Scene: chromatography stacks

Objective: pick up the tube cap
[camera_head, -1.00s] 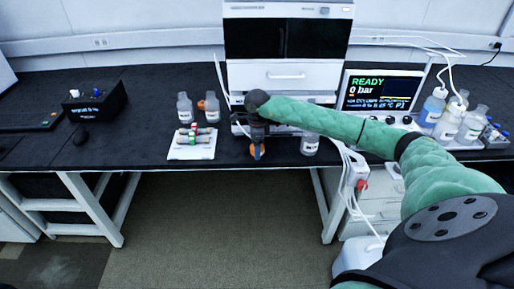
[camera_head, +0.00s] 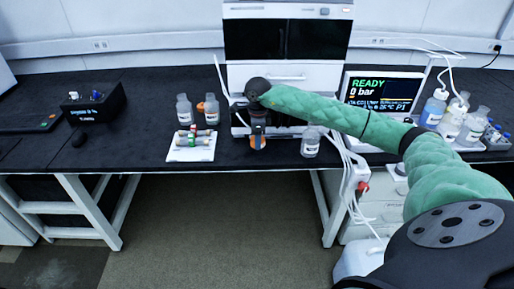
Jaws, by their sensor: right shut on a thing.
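My right gripper (camera_head: 258,141) points down over the front part of the black bench, in front of the white instrument. It is shut on a small orange thing (camera_head: 259,144), which looks like the tube cap. The fingers hide much of it, and it is too small to make out its shape. It appears to be held close to the bench's front edge. My left gripper is not in view.
A white mat (camera_head: 176,156) with coloured tubes lies to the left, with two clear bottles (camera_head: 184,109) behind it. Another bottle (camera_head: 310,143) stands just right of the gripper. A screen (camera_head: 381,91) and more bottles are farther right.

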